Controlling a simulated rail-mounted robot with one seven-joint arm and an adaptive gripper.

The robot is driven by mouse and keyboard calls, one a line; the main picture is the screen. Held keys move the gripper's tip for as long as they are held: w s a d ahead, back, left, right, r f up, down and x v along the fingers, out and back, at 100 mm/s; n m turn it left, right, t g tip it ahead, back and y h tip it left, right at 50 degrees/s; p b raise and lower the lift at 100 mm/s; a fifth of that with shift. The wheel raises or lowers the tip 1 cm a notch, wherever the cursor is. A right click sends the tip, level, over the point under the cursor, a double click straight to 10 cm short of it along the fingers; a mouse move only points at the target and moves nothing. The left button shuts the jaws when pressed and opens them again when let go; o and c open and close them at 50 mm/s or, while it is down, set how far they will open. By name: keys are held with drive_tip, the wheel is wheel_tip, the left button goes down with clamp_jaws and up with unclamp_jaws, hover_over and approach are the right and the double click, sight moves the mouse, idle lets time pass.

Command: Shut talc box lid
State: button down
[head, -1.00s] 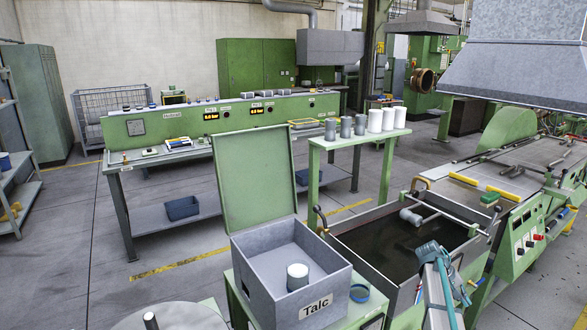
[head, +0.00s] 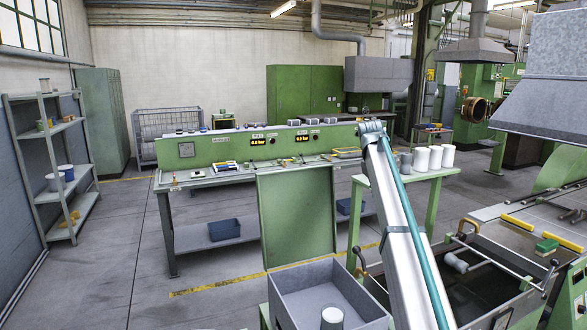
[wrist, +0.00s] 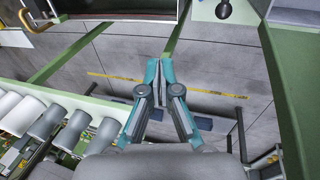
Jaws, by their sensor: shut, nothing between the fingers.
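The grey talc box (head: 285,315) stands open at the bottom of the head view. A white-topped cylinder (head: 332,318) is inside it. Its green lid (head: 297,215) stands upright at the far side of the box. My arm rises just right of the lid in the head view, and my gripper is not distinguishable there. In the wrist view my gripper (wrist: 160,75) is shut and empty, its teal fingertips together above the floor. A green panel, apparently the lid (wrist: 290,85), runs down the right side, apart from the fingers.
A green stand (head: 432,178) with white and grey cylinders is right of my arm; cylinders (wrist: 22,115) also line the left of the wrist view. A dark tank (head: 485,290) lies at right. The control bench (head: 225,172) stands behind the lid.

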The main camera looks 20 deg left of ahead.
sight(288, 173)
drive_tip(key=s+a+r+n, duration=0.1)
drive_tip(key=a+r, duration=0.3)
drive_tip(key=a, duration=0.1)
drive_tip(key=s+a+r+y+p, duration=0.1)
drive_tip(key=s+a+r, duration=0.1)
drive_tip(key=a+r, duration=0.2)
drive_tip(key=s+a+r+n+y, duration=0.1)
drive_tip(key=s+a+r, duration=0.1)
drive_tip(key=a+r, duration=0.3)
drive_tip(key=shift+s+a+n, duration=0.1)
drive_tip(key=shift+a+n, duration=0.2)
drive_tip(key=shift+a, duration=0.95)
drive_tip(key=s+a+r+m+y+p, duration=0.1)
drive_tip(key=s+a, duration=0.1)
drive_tip(key=a, duration=0.4)
drive_tip(key=s+a+r+m+y+p, duration=0.1)
drive_tip(key=a+r+m, duration=0.1)
drive_tip(key=a, duration=0.4)
drive_tip(key=f, duration=0.3)
drive_tip(key=f+p, duration=0.1)
drive_tip(key=f, duration=0.5)
drive_tip(key=shift+s+f+p, duration=0.3)
drive_tip(key=shift+f+p, duration=0.05)
drive_tip(key=shift+p, duration=0.05)
drive_tip(key=shift+s, duration=0.1)
